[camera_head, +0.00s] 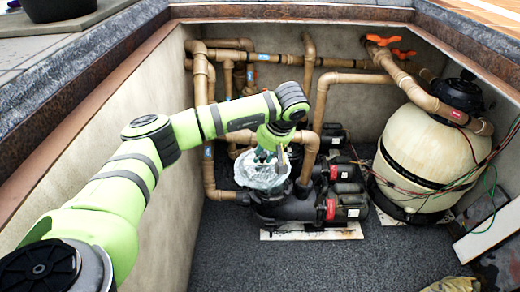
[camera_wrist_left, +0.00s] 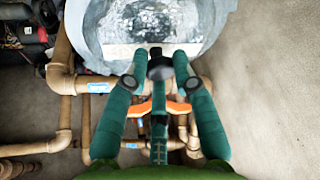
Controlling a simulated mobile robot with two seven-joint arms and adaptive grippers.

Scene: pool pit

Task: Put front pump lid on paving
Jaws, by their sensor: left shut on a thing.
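The front pump lid (camera_head: 258,172) is a clear, bluish round cover. In the head view it shows beside the left end of the black front pump (camera_head: 290,208); I cannot tell how far above the pump it is. My left gripper (camera_head: 270,154) is shut on the lid from above. In the left wrist view the two green fingers (camera_wrist_left: 160,62) close at the near edge of the lid (camera_wrist_left: 112,35), which fills the top middle. The grey paving (camera_head: 28,52) lies outside the pit at the upper left. My right gripper is not in view.
Brown pipes (camera_head: 202,90) run along the pit's back and left. A large cream filter tank (camera_head: 425,165) stands at the right, with loose wires. More pumps (camera_head: 335,140) sit behind. A black tub (camera_head: 58,8) stands on the paving. The pit rim (camera_head: 100,95) rises at left.

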